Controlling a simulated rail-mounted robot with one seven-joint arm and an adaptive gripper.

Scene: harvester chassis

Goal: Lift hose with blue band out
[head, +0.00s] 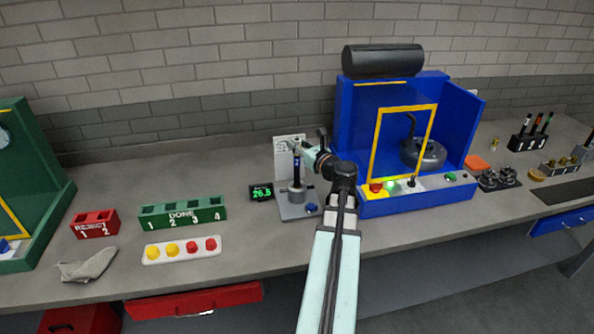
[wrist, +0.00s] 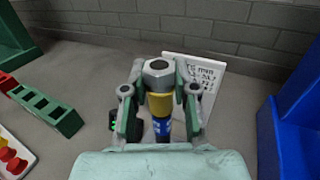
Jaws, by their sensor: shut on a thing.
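The hose with the blue band (wrist: 162,128) is upright in the wrist view, with a grey hex fitting (wrist: 158,70) on top and a yellow collar below it. My gripper (wrist: 161,103) is shut on its upper end, one finger on each side. In the head view the hose (head: 297,172) stands above the grey test stand (head: 298,211), its lower end at the stand's round socket. I cannot tell whether that end is inside the socket or just clear of it. My gripper (head: 299,149) reaches it from the right.
A small display (head: 261,192) reading 26.5 sits left of the stand, and a white notice card (head: 283,160) stands behind. A blue machine (head: 400,205) rises close on the right. The green DONE rack (head: 182,214) and red REJECT rack (head: 95,223) are left.

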